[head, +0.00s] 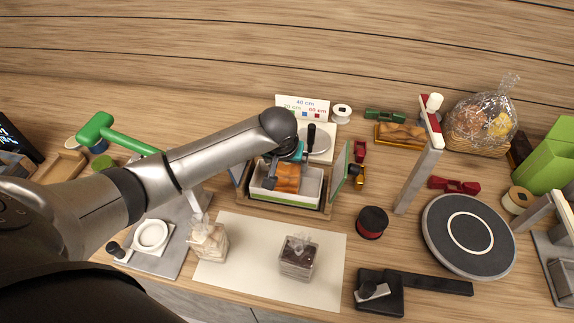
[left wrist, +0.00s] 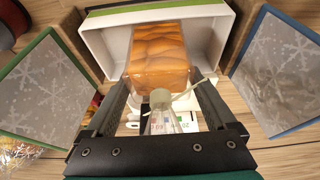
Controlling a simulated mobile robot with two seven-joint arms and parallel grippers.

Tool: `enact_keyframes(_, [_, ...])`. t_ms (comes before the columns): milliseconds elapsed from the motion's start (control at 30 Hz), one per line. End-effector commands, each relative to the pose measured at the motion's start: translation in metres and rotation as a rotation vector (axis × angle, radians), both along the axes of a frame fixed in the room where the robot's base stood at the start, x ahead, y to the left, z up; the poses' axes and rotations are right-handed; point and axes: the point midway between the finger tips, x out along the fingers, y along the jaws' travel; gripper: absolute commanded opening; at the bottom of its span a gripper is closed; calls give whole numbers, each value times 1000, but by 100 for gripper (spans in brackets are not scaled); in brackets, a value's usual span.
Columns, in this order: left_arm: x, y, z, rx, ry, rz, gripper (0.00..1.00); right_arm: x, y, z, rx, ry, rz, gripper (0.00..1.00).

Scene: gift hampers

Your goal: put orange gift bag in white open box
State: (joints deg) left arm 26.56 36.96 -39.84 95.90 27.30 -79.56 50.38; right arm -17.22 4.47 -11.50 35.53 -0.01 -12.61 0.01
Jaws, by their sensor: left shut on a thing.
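The orange gift bag (head: 288,178) is in or just over the white open box (head: 311,188) in the head view. The left wrist view shows the bag (left wrist: 159,55) within the walls of the white box (left wrist: 98,47); I cannot tell whether it rests on the bottom. My left gripper (head: 284,160) is above the box, and its fingers (left wrist: 163,105) are shut on the tied neck of the bag. The far part of the box is partly hidden by my arm. My right gripper is not in view.
The box stands in a wooden tray with upright snowflake panels (left wrist: 40,85) beside it. Two clear bags, one pale (head: 208,243) and one dark (head: 298,260), stand on a cream mat (head: 250,273). A round dark turntable (head: 468,236) is at the right.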

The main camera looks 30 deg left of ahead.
Motion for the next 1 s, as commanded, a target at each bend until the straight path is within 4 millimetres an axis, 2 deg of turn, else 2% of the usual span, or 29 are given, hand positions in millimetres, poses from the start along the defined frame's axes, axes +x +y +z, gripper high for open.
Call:
enact_keyframes(367, [0,0,-4,-1,-1,0,24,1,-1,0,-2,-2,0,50])
enact_keyframes(400, [0,0,-5,-1,-1,0,91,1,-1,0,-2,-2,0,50])
enact_keyframes(467, [0,0,-5,-1,-1,0,98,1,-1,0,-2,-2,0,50])
enact_keyframes(500, [0,0,-5,-1,-1,0,100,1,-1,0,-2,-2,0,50])
enact_keyframes(767, [0,0,-3,1,-2,0,100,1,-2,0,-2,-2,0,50])
enact_keyframes(867, [-1,-1,3,-1,-1,0,100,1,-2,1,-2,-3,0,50])
enact_keyframes(1000, [-8,-2,21,-1,-2,-2,100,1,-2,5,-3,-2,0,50])
